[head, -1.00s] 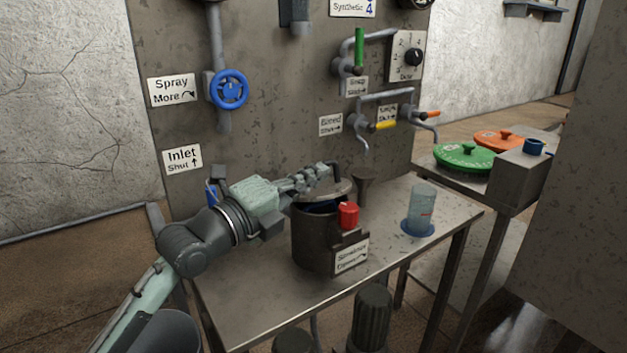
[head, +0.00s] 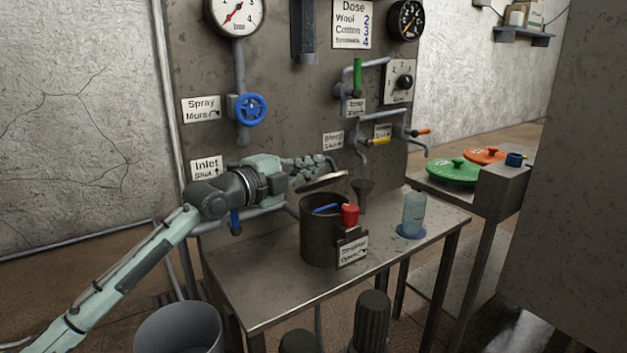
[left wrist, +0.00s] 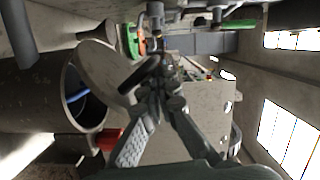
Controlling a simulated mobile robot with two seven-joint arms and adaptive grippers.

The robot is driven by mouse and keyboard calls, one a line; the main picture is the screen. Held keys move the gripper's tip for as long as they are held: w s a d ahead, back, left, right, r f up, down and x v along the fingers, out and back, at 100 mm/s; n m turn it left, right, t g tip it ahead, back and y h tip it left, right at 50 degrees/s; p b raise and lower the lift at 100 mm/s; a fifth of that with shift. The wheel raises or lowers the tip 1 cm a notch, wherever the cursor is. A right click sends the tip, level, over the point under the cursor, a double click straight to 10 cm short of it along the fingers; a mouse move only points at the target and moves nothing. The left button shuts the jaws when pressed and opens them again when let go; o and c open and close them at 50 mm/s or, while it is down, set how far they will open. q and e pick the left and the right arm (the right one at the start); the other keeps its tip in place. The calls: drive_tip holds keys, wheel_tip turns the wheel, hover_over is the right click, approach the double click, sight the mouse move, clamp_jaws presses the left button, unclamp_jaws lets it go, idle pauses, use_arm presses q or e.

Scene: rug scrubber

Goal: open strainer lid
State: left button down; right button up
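The strainer (head: 322,240) is a dark round pot on the metal table, with a red knob (head: 349,214) and a label on its front. Its grey lid (head: 325,182) is tilted up above the rim, so the mouth is open and something blue shows inside. In the left wrist view the lid (left wrist: 97,75) is a disc standing away from the pot mouth (left wrist: 84,92). My left gripper (head: 318,162) is at the upper side of the lid. Its fingers (left wrist: 163,78) come together at the dark lid handle (left wrist: 137,74) and look closed on it; the contact is partly hidden. My right gripper is out of view.
A dark funnel (head: 363,188) stands behind the strainer, and a clear beaker (head: 413,213) on a blue base is at right. The panel with pipes and a blue valve wheel (head: 250,109) rises behind. The table's front (head: 290,290) is clear.

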use_arm(q)
drive_tip(key=shift+w+a+r+n, duration=0.55)
drive_tip(key=shift+w+n, duration=0.2)
drive_tip(key=shift+n, duration=0.15)
drive_tip(key=shift+w+a+n+g, duration=0.4)
drive_tip(key=shift+w+n, duration=0.25)
drive_tip(key=shift+n, duration=0.25)
drive_tip(key=shift+w+a+n+b, duration=0.3)
drive_tip(key=shift+w+a+b, duration=0.25)
drive_tip(key=shift+w+b, duration=0.3)
drive_tip(key=shift+w+a+n+b, duration=0.3)
drive_tip(key=shift+w+a+b, duration=0.25)
drive_tip(key=shift+w+b, duration=0.25)
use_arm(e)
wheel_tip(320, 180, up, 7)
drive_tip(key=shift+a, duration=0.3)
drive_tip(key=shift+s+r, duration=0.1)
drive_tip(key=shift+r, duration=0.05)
use_arm(q)
drive_tip(key=shift+s, duration=0.1)
